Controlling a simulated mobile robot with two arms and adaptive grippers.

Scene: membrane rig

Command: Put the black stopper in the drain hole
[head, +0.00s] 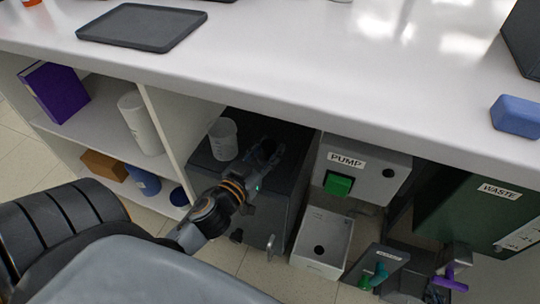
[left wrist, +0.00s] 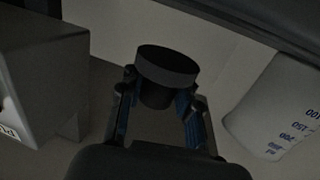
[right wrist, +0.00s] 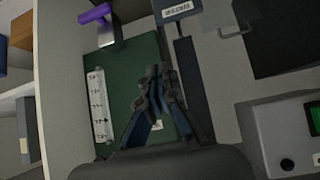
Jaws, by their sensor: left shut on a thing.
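My left gripper (head: 268,150) is shut on the black stopper, a short round plug with a wider top. The stopper (left wrist: 167,66) stands upright between the fingertips (left wrist: 160,95) in the left wrist view. In the head view, gripper and stopper are over the top of the dark cabinet, beside the beaker, and the stopper is hard to make out. A white basin (head: 334,229) with a dark round drain hole (head: 319,250) in it stands to the right, below the pump box. My right gripper (right wrist: 160,80) is shut and empty in the right wrist view, in front of the green waste box.
A clear graduated beaker (head: 223,140) stands on the dark cabinet (head: 278,185), close left of my left gripper. The pump box (head: 385,170) with a green button is above the basin. Valves with coloured handles (head: 450,280) are at the right.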

